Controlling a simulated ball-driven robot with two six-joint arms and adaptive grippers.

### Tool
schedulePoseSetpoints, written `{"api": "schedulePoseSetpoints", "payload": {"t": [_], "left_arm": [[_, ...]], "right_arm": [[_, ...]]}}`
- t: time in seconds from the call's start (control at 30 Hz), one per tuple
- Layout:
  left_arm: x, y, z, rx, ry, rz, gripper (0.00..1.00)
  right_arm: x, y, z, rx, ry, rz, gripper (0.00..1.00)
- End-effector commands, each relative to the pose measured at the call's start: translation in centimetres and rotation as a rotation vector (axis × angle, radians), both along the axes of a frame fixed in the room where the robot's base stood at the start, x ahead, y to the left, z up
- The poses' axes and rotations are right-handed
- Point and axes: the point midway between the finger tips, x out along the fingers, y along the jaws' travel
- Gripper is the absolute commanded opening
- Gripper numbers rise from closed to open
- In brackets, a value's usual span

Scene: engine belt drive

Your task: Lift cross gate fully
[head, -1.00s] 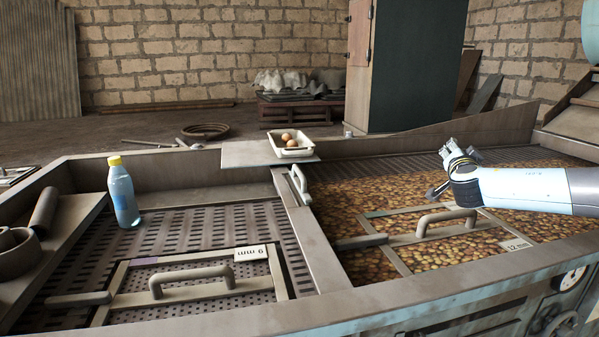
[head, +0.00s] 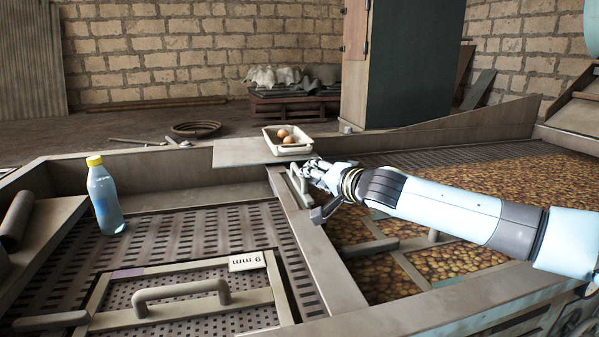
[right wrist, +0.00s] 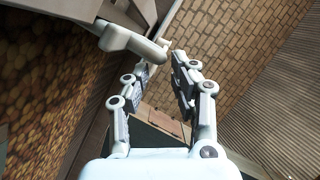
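The pale handle (head: 294,183) of the cross gate stands on the long divider (head: 322,250) between the two bays. In the right wrist view the handle (right wrist: 128,40) is a rounded grey bar whose free end lies just beyond the fingertips. My right gripper (head: 312,174) reaches in from the right and covers part of the handle in the head view. In the right wrist view my right gripper (right wrist: 163,76) has its fingers apart with nothing between them. I cannot tell whether a finger touches the handle. My left gripper is not in view.
A white tray with eggs (head: 275,147) sits on a board (head: 230,154) just behind the handle. A yellow-capped bottle (head: 107,203) stands in the left bay, near a sieve frame with a handle (head: 180,292). Potato-like produce (head: 490,180) fills the right bay.

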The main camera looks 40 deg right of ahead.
Motion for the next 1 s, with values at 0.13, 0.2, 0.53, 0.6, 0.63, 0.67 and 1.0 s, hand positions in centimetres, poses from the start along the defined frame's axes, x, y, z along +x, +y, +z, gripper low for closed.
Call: {"api": "schedulePoseSetpoints", "payload": {"t": [0.13,0.2,0.53,0.6,0.63,0.67,1.0], "left_arm": [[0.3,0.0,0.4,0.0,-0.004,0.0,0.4],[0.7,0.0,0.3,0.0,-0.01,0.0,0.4],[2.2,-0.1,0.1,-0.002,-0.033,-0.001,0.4],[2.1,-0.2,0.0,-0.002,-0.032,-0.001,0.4],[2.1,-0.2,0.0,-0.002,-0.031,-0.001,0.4],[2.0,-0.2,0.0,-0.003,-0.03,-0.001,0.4],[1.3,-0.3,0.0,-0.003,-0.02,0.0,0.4]], "right_arm": [[2.5,-0.5,-0.4,0.006,-0.003,-0.004,0.25],[3.5,-0.6,-0.6,0.005,-0.004,-0.003,0.25],[5.5,-1.0,-1.2,0.0,0.0,-0.001,0.25],[5.5,-1.0,-1.2,-0.001,0.001,-0.001,0.25],[5.5,-1.0,-1.2,-0.001,0.001,-0.001,0.25],[5.5,-1.0,-1.2,-0.001,0.001,-0.001,0.25],[5.5,-1.0,-1.2,-0.002,0.001,-0.001,0.0]]}}
